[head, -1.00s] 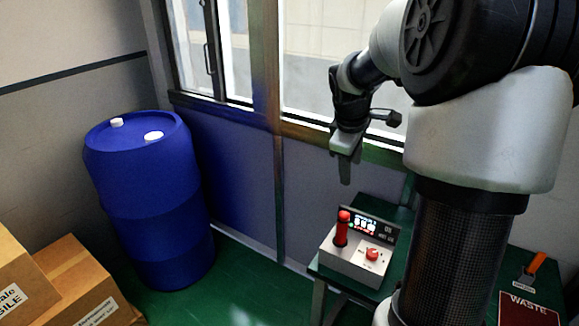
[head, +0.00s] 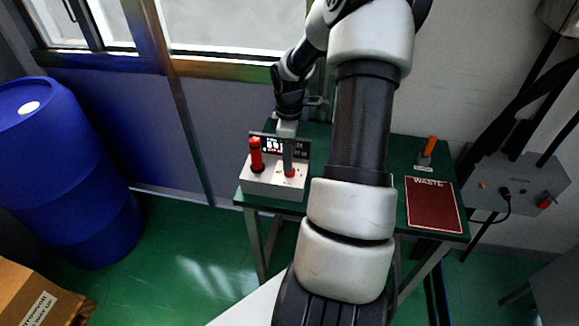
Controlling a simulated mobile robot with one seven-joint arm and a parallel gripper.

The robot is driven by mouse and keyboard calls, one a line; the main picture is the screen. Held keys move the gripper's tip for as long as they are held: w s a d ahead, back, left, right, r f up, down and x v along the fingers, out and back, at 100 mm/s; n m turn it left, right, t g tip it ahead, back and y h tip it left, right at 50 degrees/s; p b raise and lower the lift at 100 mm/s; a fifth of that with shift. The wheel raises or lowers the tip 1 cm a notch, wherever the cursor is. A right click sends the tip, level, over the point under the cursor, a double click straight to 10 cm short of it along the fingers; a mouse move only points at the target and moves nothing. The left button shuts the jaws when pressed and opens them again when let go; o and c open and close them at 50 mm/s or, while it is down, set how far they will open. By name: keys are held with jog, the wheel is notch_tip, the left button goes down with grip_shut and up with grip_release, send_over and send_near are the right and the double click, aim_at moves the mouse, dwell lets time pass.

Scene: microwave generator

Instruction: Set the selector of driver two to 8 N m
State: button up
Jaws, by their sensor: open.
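A grey box (head: 262,188) stands at the left of a green table. A red-handled driver or lever (head: 255,157) stands upright on its left side. The jaws are open with nothing held. I cannot tell which item is driver two.
The green table (head: 400,228) also holds a dark red WASTE mat (head: 433,205) and an orange-handled tool (head: 428,150) at the right. A grey control box (head: 515,187) with cables is beyond the table. A blue drum (head: 65,190) and a cardboard box (head: 30,300) are at the left.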

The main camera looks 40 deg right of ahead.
jog(key=shift+f, duration=2.4)
jog(key=c, duration=1.1)
